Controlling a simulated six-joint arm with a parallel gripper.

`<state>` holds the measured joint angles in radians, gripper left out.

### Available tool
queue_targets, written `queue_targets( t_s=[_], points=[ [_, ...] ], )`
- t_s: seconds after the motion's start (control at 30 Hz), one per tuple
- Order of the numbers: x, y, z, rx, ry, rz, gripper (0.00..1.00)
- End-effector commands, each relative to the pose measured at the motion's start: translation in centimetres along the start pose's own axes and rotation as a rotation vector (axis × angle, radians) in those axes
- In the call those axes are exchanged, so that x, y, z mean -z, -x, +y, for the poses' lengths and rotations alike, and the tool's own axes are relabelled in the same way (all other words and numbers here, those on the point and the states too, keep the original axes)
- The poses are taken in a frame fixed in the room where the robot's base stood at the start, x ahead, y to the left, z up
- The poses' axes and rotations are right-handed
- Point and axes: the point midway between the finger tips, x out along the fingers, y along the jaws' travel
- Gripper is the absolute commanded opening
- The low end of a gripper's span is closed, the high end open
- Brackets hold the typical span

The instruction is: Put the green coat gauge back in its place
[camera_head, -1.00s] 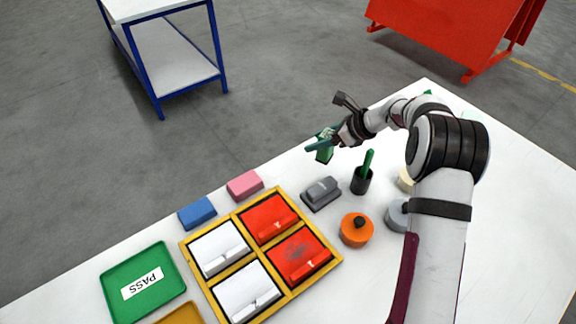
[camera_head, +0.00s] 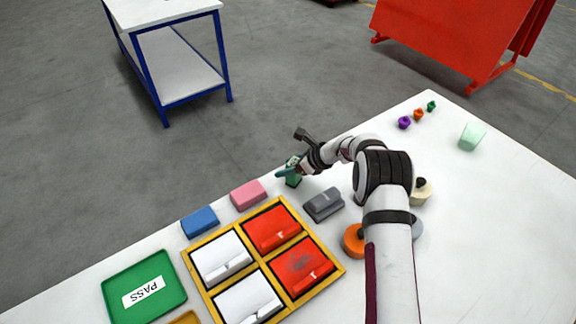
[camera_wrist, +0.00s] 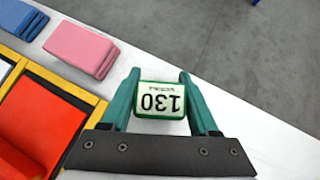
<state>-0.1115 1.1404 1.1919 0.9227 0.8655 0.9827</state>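The green coat gauge (camera_wrist: 160,101) shows its white face with "130" upside down in the wrist view. My gripper (camera_wrist: 160,90) has its teal fingers on both sides of it, shut on it. In the head view the gauge (camera_head: 293,179) is under my gripper (camera_head: 288,170), near the table's back edge, right of the pink block (camera_head: 248,194). I cannot tell whether its base touches the table. No marked place for it can be made out.
A blue block (camera_head: 199,221), a grey block (camera_head: 323,204) and a yellow-framed tray (camera_head: 336,268) with red and white parts lie nearby. My arm partly hides an orange round piece (camera_head: 353,239). A green PASS tray (camera_head: 170,303) is at left. The right of the table is mostly clear.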

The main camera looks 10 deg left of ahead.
Motion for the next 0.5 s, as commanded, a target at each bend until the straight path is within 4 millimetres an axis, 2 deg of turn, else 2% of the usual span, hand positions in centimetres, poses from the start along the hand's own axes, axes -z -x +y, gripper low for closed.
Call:
queue_targets(
  t_s=[0.03, 0.1, 0.13, 0.4, 0.5],
  points=[
    [0.0, 0.0, 0.0, 0.0, 0.0, 0.0, 0.72],
    [0.0, 0.0, 0.0, 0.0, 0.0, 0.0, 0.84],
    [0.0, 0.0, 0.0, 0.0, 0.0, 0.0, 0.87],
    [-0.1, 0.1, 0.0, 0.0, 0.001, 0.0, 0.87],
    [-0.3, 1.5, -0.1, 0.002, 0.001, 0.0, 0.87]
  ],
)
